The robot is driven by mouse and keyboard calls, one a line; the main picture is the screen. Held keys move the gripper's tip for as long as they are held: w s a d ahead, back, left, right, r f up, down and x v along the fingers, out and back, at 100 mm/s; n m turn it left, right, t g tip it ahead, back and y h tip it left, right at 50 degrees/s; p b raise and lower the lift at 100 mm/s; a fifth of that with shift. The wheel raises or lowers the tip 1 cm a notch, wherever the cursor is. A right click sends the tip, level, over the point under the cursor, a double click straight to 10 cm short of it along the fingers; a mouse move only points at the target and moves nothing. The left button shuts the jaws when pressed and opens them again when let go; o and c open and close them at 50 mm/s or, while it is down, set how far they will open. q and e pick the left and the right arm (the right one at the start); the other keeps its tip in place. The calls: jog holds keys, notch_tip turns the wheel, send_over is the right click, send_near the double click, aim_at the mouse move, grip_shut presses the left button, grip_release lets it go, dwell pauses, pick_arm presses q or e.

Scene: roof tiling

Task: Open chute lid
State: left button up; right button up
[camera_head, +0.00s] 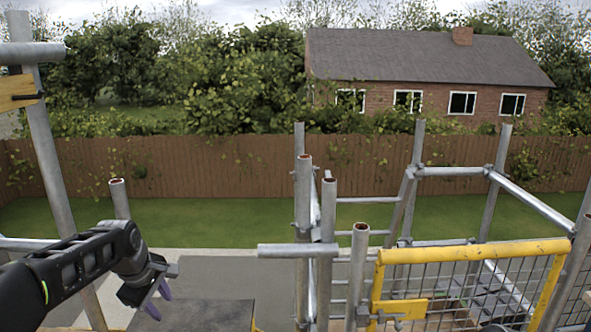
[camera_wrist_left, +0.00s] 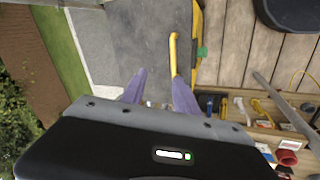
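My left gripper (camera_head: 157,300) has purple fingers. In the head view it hangs at the lower left, above a dark grey panel (camera_head: 205,315) that looks like the chute lid. In the left wrist view the fingers (camera_wrist_left: 160,82) are apart with nothing visibly held between them. A yellow bar-shaped handle (camera_wrist_left: 173,52) shows just beyond the tips, nearer the right finger. I cannot tell whether it touches. The dark grey panel (camera_wrist_left: 135,35) lies behind it with a yellow edge at its right. The panel appears flat. My right gripper is in neither view.
A yellow mesh gate (camera_head: 470,252) and scaffold tubes (camera_head: 303,200) stand to the right of the gripper. A tall pole (camera_head: 50,150) stands at left. In the wrist view, wooden planks (camera_wrist_left: 240,60) and a tray of several tools (camera_wrist_left: 262,120) lie to the right.

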pick_arm(q)
jog(key=w+d+f+m+t+h, duration=0.1)
jog(key=d+f+m+h, duration=0.1)
jog(key=d+f+m, duration=0.7)
jog(key=s+d+f+m+b, duration=0.1)
jog(key=s+d+f, duration=0.25)
jog(key=f, duration=0.55)
jog(key=s+d+f+m+b, duration=0.1)
jog(key=s+d+f, duration=0.2)
jog(key=s+f, duration=0.35)
jog(key=s+d+f+m+g+h+b, duration=0.1)
jog(key=s+d+f, duration=0.3)
jog(key=s+f, duration=0.5)
jog(key=s+d+f+g+b, duration=0.1)
jog(key=s+d+f+g, duration=0.2)
jog(key=s+f, duration=0.5)
jog(key=s+d, duration=0.1)
jog(key=s, duration=0.8)
jog(key=shift+f+m+g+h, duration=0.35)
jog(key=shift+m+g+h, duration=0.05)
